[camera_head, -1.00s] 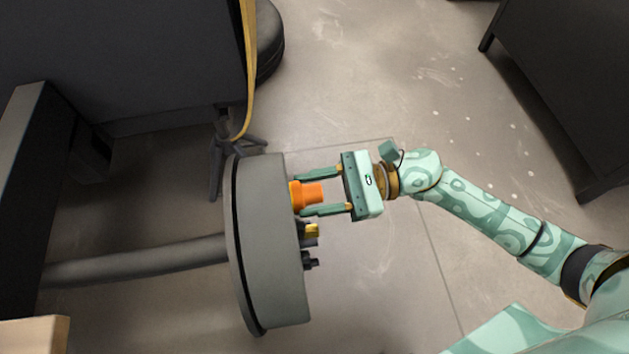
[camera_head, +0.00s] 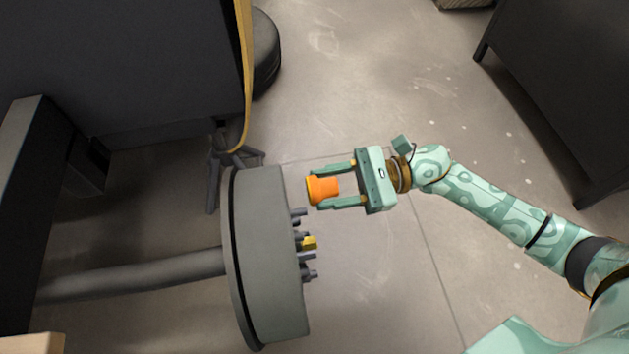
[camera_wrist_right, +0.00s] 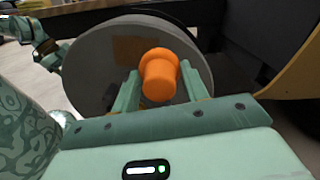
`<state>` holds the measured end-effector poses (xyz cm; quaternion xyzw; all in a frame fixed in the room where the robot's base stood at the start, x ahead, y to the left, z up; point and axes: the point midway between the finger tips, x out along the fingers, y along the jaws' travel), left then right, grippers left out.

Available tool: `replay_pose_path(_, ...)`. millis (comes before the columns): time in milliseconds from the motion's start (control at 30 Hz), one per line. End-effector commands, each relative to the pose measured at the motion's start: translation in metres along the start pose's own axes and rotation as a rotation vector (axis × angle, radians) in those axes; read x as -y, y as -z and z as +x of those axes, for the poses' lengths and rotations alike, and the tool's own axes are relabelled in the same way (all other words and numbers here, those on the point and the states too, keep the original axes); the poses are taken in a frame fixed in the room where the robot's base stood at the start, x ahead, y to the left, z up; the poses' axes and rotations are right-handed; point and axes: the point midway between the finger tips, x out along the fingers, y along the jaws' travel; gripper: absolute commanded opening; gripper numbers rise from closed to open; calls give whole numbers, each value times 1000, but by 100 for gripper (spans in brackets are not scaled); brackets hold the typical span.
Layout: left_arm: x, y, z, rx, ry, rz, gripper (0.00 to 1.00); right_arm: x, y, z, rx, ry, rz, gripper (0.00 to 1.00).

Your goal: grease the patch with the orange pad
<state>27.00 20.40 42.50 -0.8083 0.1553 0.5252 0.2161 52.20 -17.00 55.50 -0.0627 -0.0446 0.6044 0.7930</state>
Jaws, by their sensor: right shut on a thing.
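The orange pad (camera_head: 321,189), a flared cylinder, is held between the fingers of my right gripper (camera_head: 337,188), which is shut on it. It points left toward the face of the upright grey disc (camera_head: 270,255), with a visible gap between them. In the right wrist view the pad (camera_wrist_right: 160,77) sits between both fingers in front of the disc (camera_wrist_right: 95,65). A brownish square patch (camera_wrist_right: 127,50) shows on the disc face, up and left of the pad.
Several short dark pegs and a yellow peg (camera_head: 309,243) stick out from the disc face below the pad's level. A grey pole (camera_head: 140,275) runs left from the disc. A dark cabinet (camera_head: 570,80) stands at upper right. The floor between is open.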

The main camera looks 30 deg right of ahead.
Motion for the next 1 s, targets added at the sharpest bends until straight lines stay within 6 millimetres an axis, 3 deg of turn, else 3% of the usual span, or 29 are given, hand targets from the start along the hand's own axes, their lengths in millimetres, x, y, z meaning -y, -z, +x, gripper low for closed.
replay_pose_path(200,0,0,0,0,0,0,62,0,0,-22,-1,0,1,26)
replay_pose_path(633,0,0,0,0,-1,0,62,0,0,-27,-1,0,0,26)
replay_pose_path(1000,0,0,0,0,-1,0,62,-1,0,-55,-1,0,0,26)
